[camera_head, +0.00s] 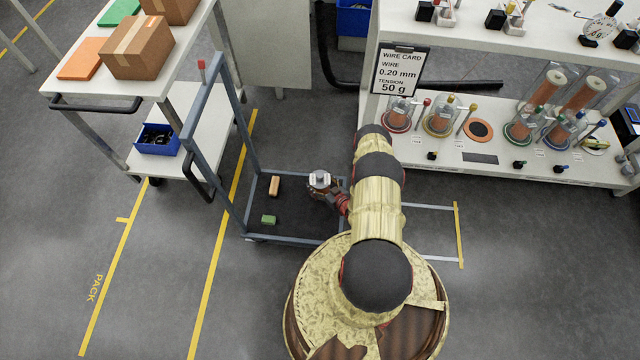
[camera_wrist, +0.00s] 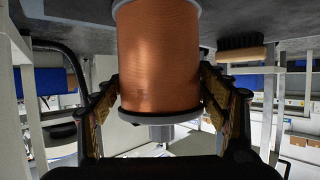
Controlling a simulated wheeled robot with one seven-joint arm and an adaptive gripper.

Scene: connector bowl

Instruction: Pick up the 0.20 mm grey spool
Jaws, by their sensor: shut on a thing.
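The spool (camera_wrist: 158,55) is wound with copper-coloured wire and has pale grey flanges. It fills the middle of the wrist view, between the two fingers of my gripper (camera_wrist: 161,88), which is shut on it. In the head view its grey end (camera_head: 319,176) shows at my gripper (camera_head: 322,186), above the right part of the dark cart deck. The wire size marking on the spool cannot be read. My arm hides part of the cart's right side.
A wire card (camera_head: 400,72) reading 0.20 mm, 50 g stands at the white shelf (camera_head: 460,158). Several spools stand there around a bare orange disc (camera_head: 479,129). A packing table (camera_head: 95,83) is at left.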

